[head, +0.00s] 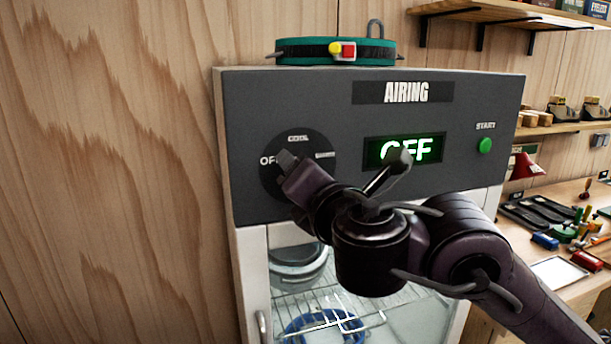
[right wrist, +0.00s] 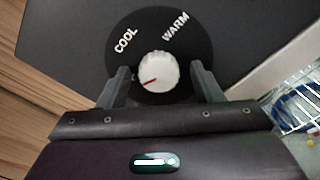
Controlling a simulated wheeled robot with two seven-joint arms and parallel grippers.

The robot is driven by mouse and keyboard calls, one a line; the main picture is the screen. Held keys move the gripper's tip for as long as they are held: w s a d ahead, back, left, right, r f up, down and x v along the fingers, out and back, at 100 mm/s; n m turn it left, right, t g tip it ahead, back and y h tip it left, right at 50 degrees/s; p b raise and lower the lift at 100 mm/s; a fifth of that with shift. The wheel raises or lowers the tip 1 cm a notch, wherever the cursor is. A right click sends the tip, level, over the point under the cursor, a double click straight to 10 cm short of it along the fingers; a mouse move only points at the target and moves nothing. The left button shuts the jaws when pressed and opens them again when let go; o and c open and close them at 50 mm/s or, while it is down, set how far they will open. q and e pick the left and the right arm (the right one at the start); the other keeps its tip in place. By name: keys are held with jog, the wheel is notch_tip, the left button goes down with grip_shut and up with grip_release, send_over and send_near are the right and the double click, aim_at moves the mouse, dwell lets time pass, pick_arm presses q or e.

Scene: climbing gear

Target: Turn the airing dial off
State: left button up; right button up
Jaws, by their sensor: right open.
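The airing dial is a black round plate (head: 318,148) at the left of the cabinet's grey panel. In the right wrist view the white knob (right wrist: 158,70) with a red pointer line shows. The pointer aims to the lower left, away from COOL and WARM. The green display (head: 376,151) reads OFF, partly covered by my arm. My right gripper (head: 287,160) is at the dial. In the right wrist view its two fingers (right wrist: 165,86) stand open on either side of the knob, with gaps between. My left gripper is not in view.
The airing cabinet (head: 250,95) has a green START button (head: 485,146) at right and a glass door below. A green strap (head: 335,50) lies on top. A workbench with tools (head: 555,262) stands at right; a wooden wall is at left.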

jog(key=p+v, duration=0.4)
jog(key=v, duration=0.3)
jog(key=shift+s, duration=0.35)
jog(key=shift+d, duration=0.1)
